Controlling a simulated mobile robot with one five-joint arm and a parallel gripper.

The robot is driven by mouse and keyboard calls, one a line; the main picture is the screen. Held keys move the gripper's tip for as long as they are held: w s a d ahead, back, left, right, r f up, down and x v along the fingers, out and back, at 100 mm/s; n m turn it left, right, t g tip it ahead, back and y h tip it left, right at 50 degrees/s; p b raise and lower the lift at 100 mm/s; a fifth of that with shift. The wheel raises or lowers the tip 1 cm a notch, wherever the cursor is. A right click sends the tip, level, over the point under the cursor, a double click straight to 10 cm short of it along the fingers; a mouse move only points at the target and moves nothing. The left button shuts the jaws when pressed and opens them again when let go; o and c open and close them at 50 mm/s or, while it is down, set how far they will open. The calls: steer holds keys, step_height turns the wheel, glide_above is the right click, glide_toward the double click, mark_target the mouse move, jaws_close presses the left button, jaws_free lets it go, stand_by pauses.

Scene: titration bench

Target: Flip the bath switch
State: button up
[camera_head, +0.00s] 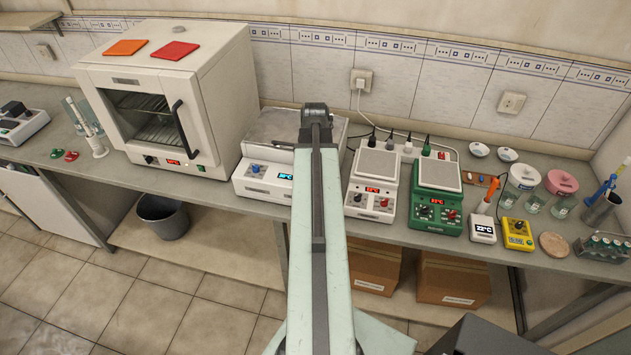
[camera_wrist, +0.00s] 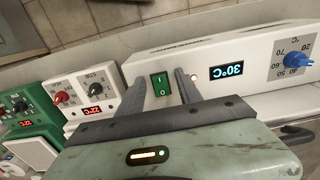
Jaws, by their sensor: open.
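The bath (camera_head: 265,178) is a white box with a blue knob and a lit display, on the bench left of my arm in the head view. Its front panel (camera_wrist: 225,55) fills the upper right of the wrist view. The green bath switch (camera_wrist: 160,86), marked I and O, is on that panel beside the display reading 30°C (camera_wrist: 229,72). My gripper (camera_wrist: 160,77) is open, with one dark finger on each side of the switch. Whether the fingers touch the panel I cannot tell. In the head view my arm hides the gripper and the switch.
A white stirrer (camera_head: 372,185) and a green hotplate (camera_head: 437,195) stand right of the bath. A large oven (camera_head: 165,100) stands to its left. A pH meter (camera_head: 483,229) and a yellow meter (camera_head: 517,234) are farther right. A bin (camera_head: 162,218) is below the bench.

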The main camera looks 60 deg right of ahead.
jaws_close()
steer(key=shift+w+d+r+y, duration=0.1)
steer(key=shift+w+d+y, duration=0.15)
steer(key=shift+d+y, duration=0.4)
steer(key=shift+a+g+y+b, duration=0.3)
steer(key=shift+g+y, duration=0.1)
steer(key=shift+y, duration=0.35)
steer(key=shift+s+r, duration=0.1)
jaws_free()
